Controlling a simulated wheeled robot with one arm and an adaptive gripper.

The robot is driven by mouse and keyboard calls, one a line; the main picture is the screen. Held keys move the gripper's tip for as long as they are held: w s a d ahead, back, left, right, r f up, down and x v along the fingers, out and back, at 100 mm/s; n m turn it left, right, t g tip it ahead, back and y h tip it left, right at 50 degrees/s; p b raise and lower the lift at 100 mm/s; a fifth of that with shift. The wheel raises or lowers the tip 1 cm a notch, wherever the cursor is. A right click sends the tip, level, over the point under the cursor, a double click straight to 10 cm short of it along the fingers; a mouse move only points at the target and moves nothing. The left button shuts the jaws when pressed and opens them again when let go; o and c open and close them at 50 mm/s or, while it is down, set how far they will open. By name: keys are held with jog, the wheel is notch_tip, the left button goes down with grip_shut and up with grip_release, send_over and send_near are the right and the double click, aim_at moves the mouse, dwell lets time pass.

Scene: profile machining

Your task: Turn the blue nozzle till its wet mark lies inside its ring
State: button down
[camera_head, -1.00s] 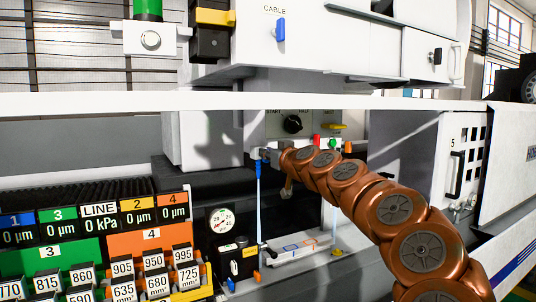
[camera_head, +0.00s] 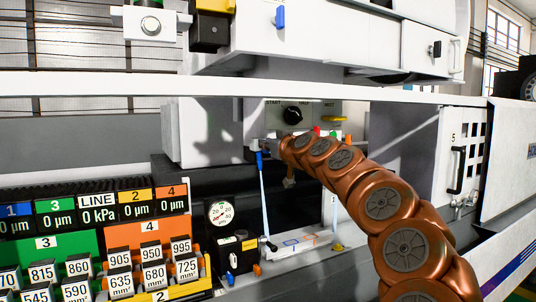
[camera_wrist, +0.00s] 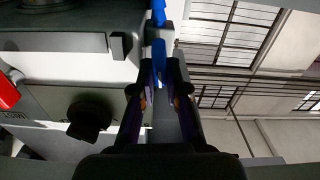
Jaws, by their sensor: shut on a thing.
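The blue nozzle (camera_head: 259,159) hangs under the grey machine head and tilts slightly, its lower end to the right. A thin pale-blue jet (camera_head: 265,205) runs from it down and right towards the white plate (camera_head: 284,251). Small blue and orange outlines show on the plate; the wet mark is too small to make out. My gripper (camera_wrist: 160,82) is shut on the blue nozzle, which shows blue between the fingers in the wrist view (camera_wrist: 158,50). In the head view my copper arm hides most of the gripper.
Red (camera_head: 317,131) and green (camera_head: 333,134) parts sit just behind my arm. A black dial (camera_head: 292,115) is above it. A pressure gauge (camera_head: 220,214) and labelled number blocks (camera_head: 120,284) stand at lower left.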

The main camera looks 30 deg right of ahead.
jog(key=shift+a+n+b, duration=0.1)
jog(key=shift+n+b, duration=0.2)
jog(key=shift+b, duration=0.25)
jog(key=c, duration=1.2)
grip_release()
jog(key=shift+w, duration=0.1)
jog(key=shift+s+a, duration=0.15)
jog(key=shift+s, duration=1.85)
jog(key=shift+s+a, duration=0.15)
jog(key=shift+s, duration=1.85)
jog(key=shift+s+a, duration=0.15)
jog(key=shift+s, duration=1.85)
jog(key=shift+a, duration=0.1)
